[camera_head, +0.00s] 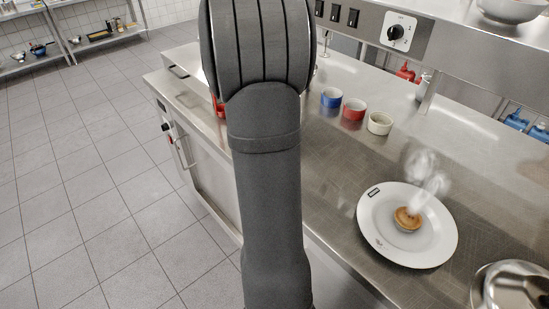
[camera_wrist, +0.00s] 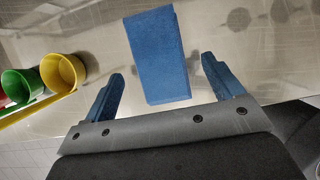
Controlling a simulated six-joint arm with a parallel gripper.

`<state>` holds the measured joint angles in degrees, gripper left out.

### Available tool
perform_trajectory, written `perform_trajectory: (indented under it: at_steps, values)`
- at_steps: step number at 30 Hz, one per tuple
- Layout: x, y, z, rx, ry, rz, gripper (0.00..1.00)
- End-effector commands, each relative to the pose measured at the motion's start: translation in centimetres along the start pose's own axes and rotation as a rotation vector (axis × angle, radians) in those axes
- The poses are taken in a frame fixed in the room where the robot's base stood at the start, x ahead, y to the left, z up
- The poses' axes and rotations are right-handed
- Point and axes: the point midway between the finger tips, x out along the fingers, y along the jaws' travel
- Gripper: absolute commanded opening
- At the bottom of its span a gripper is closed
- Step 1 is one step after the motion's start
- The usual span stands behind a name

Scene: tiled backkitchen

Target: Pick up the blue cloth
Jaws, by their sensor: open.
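The blue cloth (camera_wrist: 155,50) shows in the wrist view as a flat, folded rectangle on the steel counter. My gripper (camera_wrist: 163,72) is open, with one blue finger to the left of the cloth's near part and one to the right. The near end of the cloth lies between the fingers, and neither finger visibly touches it. The height of the fingers above the counter is hard to tell. In the head view my arm hides the gripper, and the cloth is not visible.
A yellow cup (camera_wrist: 63,71) and a green cup (camera_wrist: 20,84) stand left in the wrist view. In the head view, blue (camera_head: 331,97), red (camera_head: 354,110) and white (camera_head: 380,123) ramekins stand right of my arm. A plate (camera_head: 378,238) holds a steaming pie (camera_head: 407,219).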

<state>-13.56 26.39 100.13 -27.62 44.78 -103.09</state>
Motion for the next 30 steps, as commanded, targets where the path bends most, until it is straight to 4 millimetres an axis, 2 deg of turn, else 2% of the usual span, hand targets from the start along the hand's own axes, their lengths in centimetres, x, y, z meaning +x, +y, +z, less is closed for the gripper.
perform_trajectory:
  at_steps: [3, 6, 14, 21, 23, 30]
  values:
    - [1.7, 0.0, 0.0, 0.001, 0.001, -0.002, 0.85]
    - [2.4, 0.0, 0.0, 0.001, 0.000, -0.002, 0.85]
    - [2.6, 0.1, 0.0, 0.001, 0.000, 0.000, 0.85]
    - [2.5, 0.1, 0.0, 0.001, 0.000, 0.000, 0.38]
    - [2.5, 0.1, 0.0, 0.001, 0.000, 0.001, 0.33]
    - [2.4, 0.1, 0.1, 0.001, -0.001, 0.001, 0.33]
